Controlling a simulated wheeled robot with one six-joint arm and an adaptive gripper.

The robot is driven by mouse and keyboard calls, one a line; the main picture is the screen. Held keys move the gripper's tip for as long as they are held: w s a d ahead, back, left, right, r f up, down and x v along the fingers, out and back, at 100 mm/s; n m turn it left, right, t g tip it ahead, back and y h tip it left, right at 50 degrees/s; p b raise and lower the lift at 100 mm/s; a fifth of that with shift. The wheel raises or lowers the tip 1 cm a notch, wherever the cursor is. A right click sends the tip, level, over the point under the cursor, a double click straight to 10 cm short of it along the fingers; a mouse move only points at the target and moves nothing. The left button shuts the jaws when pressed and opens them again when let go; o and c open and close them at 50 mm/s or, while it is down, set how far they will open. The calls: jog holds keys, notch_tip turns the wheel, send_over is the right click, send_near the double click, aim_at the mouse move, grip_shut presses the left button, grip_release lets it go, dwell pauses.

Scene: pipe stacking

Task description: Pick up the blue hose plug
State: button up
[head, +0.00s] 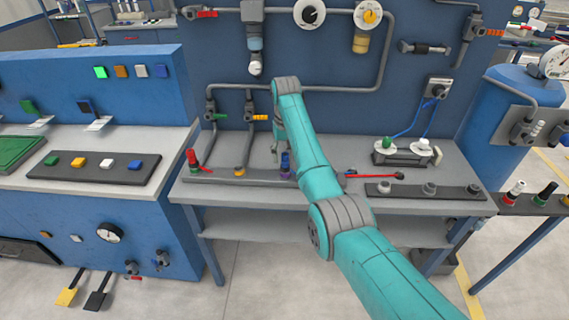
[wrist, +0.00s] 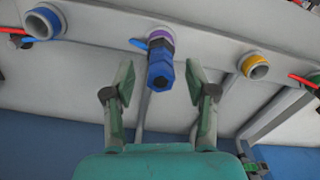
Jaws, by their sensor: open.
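The blue hose plug (wrist: 160,75) is in the middle of the wrist view, its end toward the camera. Its far end meets a purple ring (wrist: 160,37) on the grey surface; I cannot tell how deep it sits. My gripper (wrist: 160,70) is open, with one finger on each side of the plug and a visible gap on both sides. In the head view a small blue-purple piece (head: 285,165) shows beside my arm on the workbench; my arm hides much of that area and most of my gripper.
In the wrist view, a blue-ringed socket (wrist: 42,22) and a yellow-ringed socket (wrist: 255,66) flank the plug, with red pieces near both edges. In the head view, a red-topped fitting (head: 192,160) stands at the workbench's left, and a dark rail with several sockets (head: 428,189) lies at the right.

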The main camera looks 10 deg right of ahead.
notch_tip(320, 180, down, 3)
jog(key=shift+r, duration=0.15)
grip_shut()
jog(key=shift+r, duration=0.1)
notch_tip(320, 180, up, 10)
jog(key=shift+f, duration=0.1)
dwell(0.5)
